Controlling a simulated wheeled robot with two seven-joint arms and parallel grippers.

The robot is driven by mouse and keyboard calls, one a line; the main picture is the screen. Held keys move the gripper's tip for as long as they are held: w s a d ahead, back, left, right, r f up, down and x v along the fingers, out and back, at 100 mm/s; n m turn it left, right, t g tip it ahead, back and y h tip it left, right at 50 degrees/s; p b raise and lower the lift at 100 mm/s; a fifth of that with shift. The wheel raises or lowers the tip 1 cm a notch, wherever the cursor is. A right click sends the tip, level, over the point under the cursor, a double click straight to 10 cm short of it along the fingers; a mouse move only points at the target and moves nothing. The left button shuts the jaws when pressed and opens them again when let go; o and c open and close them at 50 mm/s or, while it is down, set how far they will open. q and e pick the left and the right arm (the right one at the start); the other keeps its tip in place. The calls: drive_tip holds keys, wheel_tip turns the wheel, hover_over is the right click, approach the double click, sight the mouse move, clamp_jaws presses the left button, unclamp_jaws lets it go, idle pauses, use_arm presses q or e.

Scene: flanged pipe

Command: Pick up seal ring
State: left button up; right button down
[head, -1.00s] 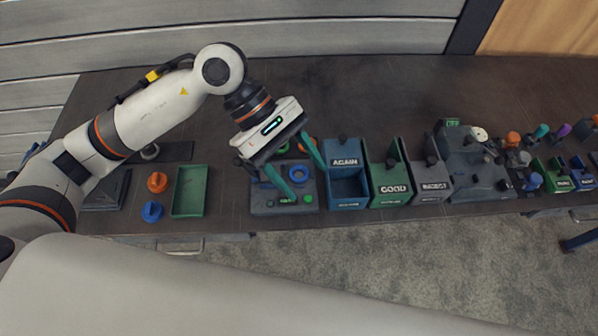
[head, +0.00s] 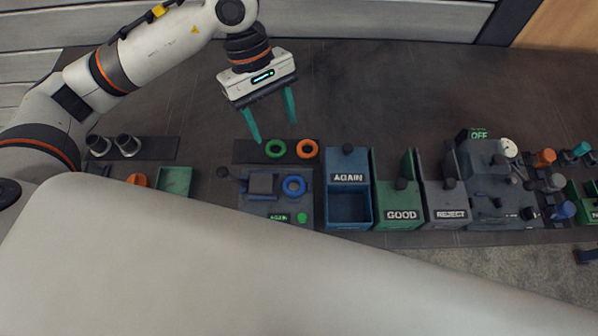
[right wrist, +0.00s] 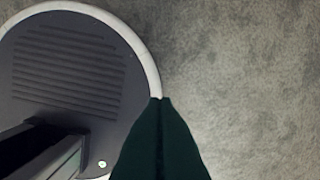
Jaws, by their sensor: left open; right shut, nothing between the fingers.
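A green ring (head: 275,148) and an orange ring (head: 307,148) lie side by side on a dark strip behind a grey fixture. A blue ring (head: 293,186) lies on the grey fixture (head: 265,208). Which of these is the seal ring, I cannot tell. My left gripper (head: 273,130) is open and empty, pointing down; its green fingers appear just behind the green ring in the head view, apart from it. My right gripper (right wrist: 161,105) is shut and empty, seen over the carpet in the right wrist view.
Right of the fixture stand bins: a blue AGAIN bin (head: 348,188), a green GOOD bin (head: 400,195) and a grey bin (head: 446,195). A green tray (head: 174,181) and two metal pipe parts are at left. The table behind the rings is clear.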

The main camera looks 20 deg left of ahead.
use_arm(q)
wheel_tip(320, 180, down, 5)
drive_tip(key=b, duration=0.4)
hover_over(293, 184)
drive_tip(key=w+a, duration=0.2)
drive_tip(key=f, duration=0.7)
drive_tip(key=shift+s+a+f, duration=0.1)
drive_tip(key=shift+s+f, duration=0.1)
drive_tip(key=shift+s, duration=0.05)
drive_tip(key=p+x, duration=0.2)
drive_tip(key=x, duration=0.2)
drive_tip(key=shift+d+f+p, duration=0.2)
drive_tip(key=shift+f+p, duration=0.15)
drive_tip(key=shift+p, duration=0.05)
drive_tip(key=shift+d+f, duration=0.1)
drive_tip(key=shift+f, duration=0.2)
drive_tip(key=c, duration=0.7)
use_arm(e)
drive_tip(key=shift+s+f, duration=0.2)
drive_tip(key=shift+f, duration=0.4)
drive_tip(key=shift+s+f, duration=0.2)
drive_tip(key=shift+f, duration=0.35)
